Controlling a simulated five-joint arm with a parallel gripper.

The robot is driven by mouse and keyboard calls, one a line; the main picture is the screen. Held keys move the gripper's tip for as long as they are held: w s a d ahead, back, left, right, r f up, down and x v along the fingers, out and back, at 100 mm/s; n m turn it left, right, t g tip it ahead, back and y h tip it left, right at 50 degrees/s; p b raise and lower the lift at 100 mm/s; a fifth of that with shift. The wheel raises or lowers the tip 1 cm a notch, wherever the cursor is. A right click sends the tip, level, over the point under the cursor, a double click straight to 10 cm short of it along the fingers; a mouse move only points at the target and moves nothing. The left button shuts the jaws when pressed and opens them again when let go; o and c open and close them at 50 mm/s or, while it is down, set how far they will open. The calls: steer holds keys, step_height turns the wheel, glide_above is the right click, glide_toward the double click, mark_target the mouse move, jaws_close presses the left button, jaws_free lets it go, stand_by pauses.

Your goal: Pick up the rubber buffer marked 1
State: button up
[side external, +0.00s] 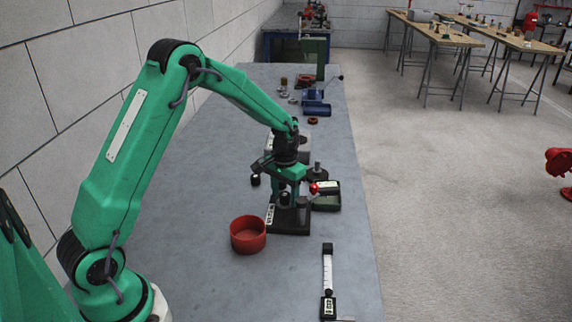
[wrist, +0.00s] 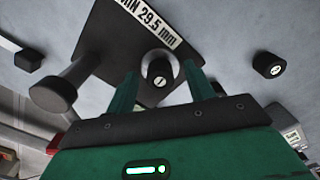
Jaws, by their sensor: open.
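The rubber buffer marked 1 (wrist: 158,79) is a short black cylinder with a white mark on its top. It stands upright on a dark plate (wrist: 112,42) labelled "MIN 29.5 mm". My gripper (wrist: 160,72) is open, with one green finger on each side of this buffer; whether they touch it I cannot tell. In the side view my gripper (side external: 286,184) points down over the buffer (side external: 285,198) on the dark plate (side external: 293,225). Another black buffer (wrist: 270,65) stands off the plate to the right; its mark is unclear. It also shows in the side view (side external: 255,180).
A dark post (wrist: 62,85) rises from the plate beside my gripper. A red bowl (side external: 248,236) and a gauge (side external: 327,280) lie nearer. The bench's left side is clear.

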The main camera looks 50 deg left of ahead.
mark_target(285, 195)
steer(key=c, duration=1.1)
steer(key=shift+r, duration=0.15)
steer(key=shift+r, duration=0.55)
steer(key=r, duration=0.3)
steer(key=shift+s+d+r, duration=0.1)
steer(key=shift+d, duration=0.2)
steer(key=s+d+r, duration=0.1)
steer(key=d+r, duration=0.1)
steer(key=d, duration=0.1)
steer(key=s+d+r, duration=0.1)
steer(key=d+r, duration=0.1)
steer(key=d, duration=0.2)
steer(key=s+d+r, duration=0.2)
steer(key=d, duration=0.1)
steer(key=shift+d+r, duration=0.15)
steer(key=shift+r, duration=0.1)
